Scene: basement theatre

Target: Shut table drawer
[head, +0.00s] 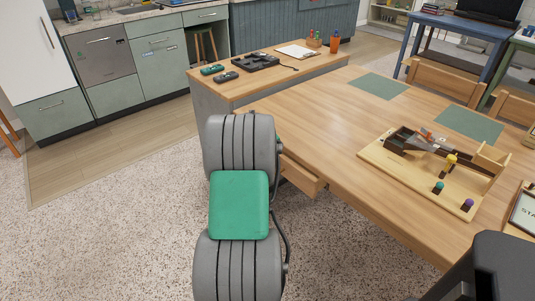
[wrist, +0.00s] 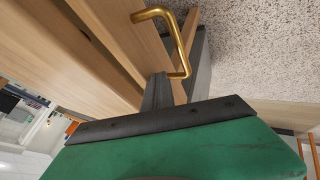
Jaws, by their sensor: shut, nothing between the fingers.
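The wooden table (head: 320,120) has a light wood drawer (head: 303,178) that stands out from its near side, partly hidden by my arm. In the wrist view the drawer front (wrist: 112,38) carries a brass bar handle (wrist: 183,45). My gripper (wrist: 158,88) shows there as dark fingers, shut and empty, close to the drawer front and beside the lower end of the handle. I cannot tell whether the fingers touch the wood or the handle. In the head view my arm hides the gripper.
On the table lie a wooden tool board (head: 410,175) and green mats (head: 378,86). A lower-right corner object is dark and cut off. A grey-sided side counter (head: 250,88) with tools stands behind my arm. Speckled floor (head: 110,220) is clear at the left.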

